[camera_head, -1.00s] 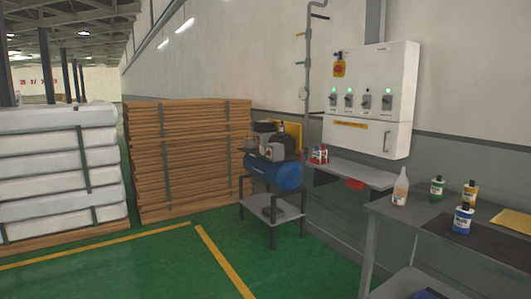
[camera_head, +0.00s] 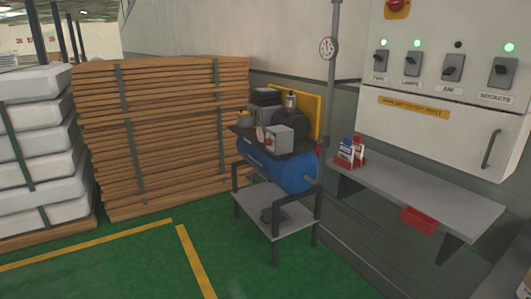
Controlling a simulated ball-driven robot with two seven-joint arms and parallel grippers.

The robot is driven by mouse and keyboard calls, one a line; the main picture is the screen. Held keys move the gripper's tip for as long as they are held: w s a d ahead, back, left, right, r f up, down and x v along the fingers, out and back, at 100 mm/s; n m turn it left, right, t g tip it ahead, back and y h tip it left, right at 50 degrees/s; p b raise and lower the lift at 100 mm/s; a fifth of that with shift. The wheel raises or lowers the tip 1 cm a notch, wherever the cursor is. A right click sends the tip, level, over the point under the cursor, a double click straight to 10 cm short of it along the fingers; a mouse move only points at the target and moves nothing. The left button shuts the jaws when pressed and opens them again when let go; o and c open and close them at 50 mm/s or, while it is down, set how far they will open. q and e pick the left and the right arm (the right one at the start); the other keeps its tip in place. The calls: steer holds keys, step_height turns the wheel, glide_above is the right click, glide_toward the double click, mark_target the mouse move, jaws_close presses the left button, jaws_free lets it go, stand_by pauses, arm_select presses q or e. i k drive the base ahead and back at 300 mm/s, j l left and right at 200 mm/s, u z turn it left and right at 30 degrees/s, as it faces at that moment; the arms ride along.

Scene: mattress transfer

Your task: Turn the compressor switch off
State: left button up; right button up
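A blue compressor (camera_head: 277,171) stands on a grey metal stand in the middle of the view. A grey box (camera_head: 287,142) with a small red part (camera_head: 268,143) is on its front top; whether this is its switch, and how it is set, I cannot tell. On the wall panel at the upper right is a row of dark switches. The one labelled AIR (camera_head: 453,67) has a dark lamp (camera_head: 457,44) above it. The other switches, such as SOCKETS (camera_head: 503,72) and LAMPS (camera_head: 411,62), have lit green lamps. Neither of my grippers is in view.
A pipe with a gauge (camera_head: 327,48) runs up the wall. Stacked planks (camera_head: 160,130) and white mattresses (camera_head: 40,140) stand left. Green floor (camera_head: 120,265) in front is clear.

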mark_target(268, 142)
steer(key=i+z, duration=0.2)
steer(key=i, duration=0.4)
steer(key=i+j+z, duration=0.2)
steer(key=i+z, duration=0.25)
steer(key=i+j+z, duration=0.45)
steer(key=k+l, duration=0.1)
